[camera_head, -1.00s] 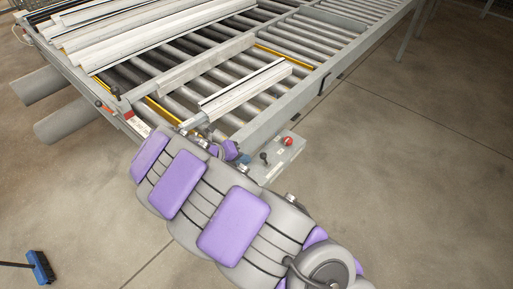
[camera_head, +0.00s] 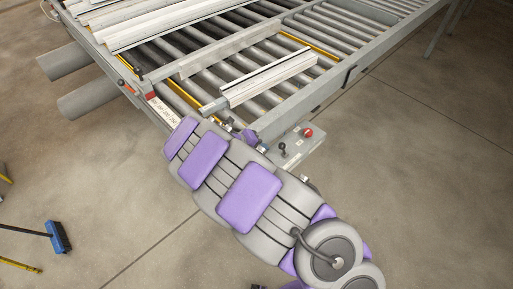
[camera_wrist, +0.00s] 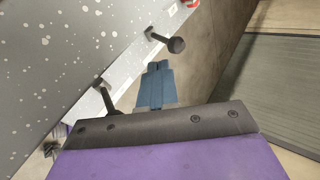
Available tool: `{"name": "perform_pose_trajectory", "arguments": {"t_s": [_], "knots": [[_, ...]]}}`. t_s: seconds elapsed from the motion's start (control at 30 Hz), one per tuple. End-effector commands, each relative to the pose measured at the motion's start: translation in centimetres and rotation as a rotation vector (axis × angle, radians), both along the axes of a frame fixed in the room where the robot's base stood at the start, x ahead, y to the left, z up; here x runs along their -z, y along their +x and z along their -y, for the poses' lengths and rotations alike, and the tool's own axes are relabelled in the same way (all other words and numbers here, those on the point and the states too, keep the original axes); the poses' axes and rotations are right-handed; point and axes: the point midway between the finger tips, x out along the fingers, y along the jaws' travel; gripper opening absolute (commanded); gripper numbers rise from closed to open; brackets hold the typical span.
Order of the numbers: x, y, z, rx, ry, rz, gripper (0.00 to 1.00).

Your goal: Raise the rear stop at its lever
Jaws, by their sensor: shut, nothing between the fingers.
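In the wrist view my gripper (camera_wrist: 158,68) is shut and empty, its blue fingers side by side. It is close to a pale strip carrying two black levers. One lever (camera_wrist: 172,42) with a round knob is beyond the fingertips to the upper right. The other lever (camera_wrist: 105,97) is left of the fingers, its lower end running behind the dark edge of my wrist. I cannot tell whether either lever is touched. In the head view a black-knobbed lever (camera_head: 282,148) stands on the grey control box at the bench corner. I cannot tell which lever belongs to the rear stop.
A red button (camera_head: 308,132) sits on the control box beside the lever. The roller bench (camera_head: 330,75) carries a short pale profile (camera_head: 268,80) and several long ones at the back left. A blue broom (camera_head: 60,237) lies on the floor, left.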

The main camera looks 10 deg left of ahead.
Motion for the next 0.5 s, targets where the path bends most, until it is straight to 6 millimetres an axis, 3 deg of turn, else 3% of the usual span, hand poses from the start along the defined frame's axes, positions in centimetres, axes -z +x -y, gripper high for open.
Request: {"name": "perform_pose_trajectory", "arguments": {"t_s": [0.2, 0.5], "knots": [[2.4, 1.6, 2.3, 0.000, 0.003, 0.001, 0.00], [3.4, 2.4, 3.1, 0.000, 0.002, 0.001, 0.00]]}}
